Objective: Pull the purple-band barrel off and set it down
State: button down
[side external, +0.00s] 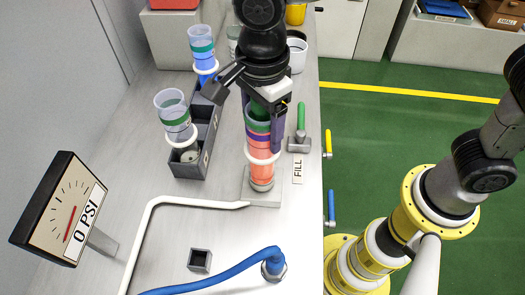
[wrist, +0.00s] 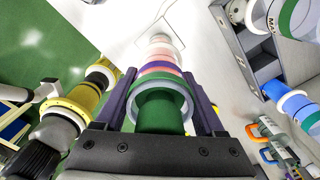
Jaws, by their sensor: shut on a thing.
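The purple-band barrel (side external: 258,140) stands upright at the fill station, with a green upper part, a purple band and an orange-red body. A white ring (side external: 262,157) surrounds it low down, above a grey base (side external: 262,198). My gripper (side external: 263,128) comes from above and is shut on the barrel, one finger on each side. In the wrist view my gripper (wrist: 158,85) flanks the barrel's green top (wrist: 160,112) and clear rim, with the purple band (wrist: 160,72) beyond. The barrel looks in line with the base; I cannot tell whether it is seated.
A grey divided rack (side external: 208,135) holds a blue barrel (side external: 203,55) and a clear, green-banded barrel (side external: 172,108). A gauge (side external: 62,208), white pipe (side external: 160,199) and blue hose (side external: 215,280) are nearby.

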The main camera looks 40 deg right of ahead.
aim_at(262, 116)
jog(key=shift+r, duration=1.55)
jog(key=shift+r, duration=1.95)
jog(key=shift+w+a+r, duration=0.1)
jog(key=shift+w, duration=0.25)
jog(key=w+a+r, duration=0.1)
jog(key=w+r, duration=0.1)
jog(key=w, duration=0.5)
jog(key=w+a+r, duration=0.1)
jog(key=w+r, duration=0.1)
jog(key=w, duration=0.4)
jog(key=w+d+f, duration=0.1)
jog(key=w+f, duration=0.6)
jog(key=w, duration=0.3)
notch_tip(262, 116, down, 7)
jog(key=shift+d+f, duration=0.1)
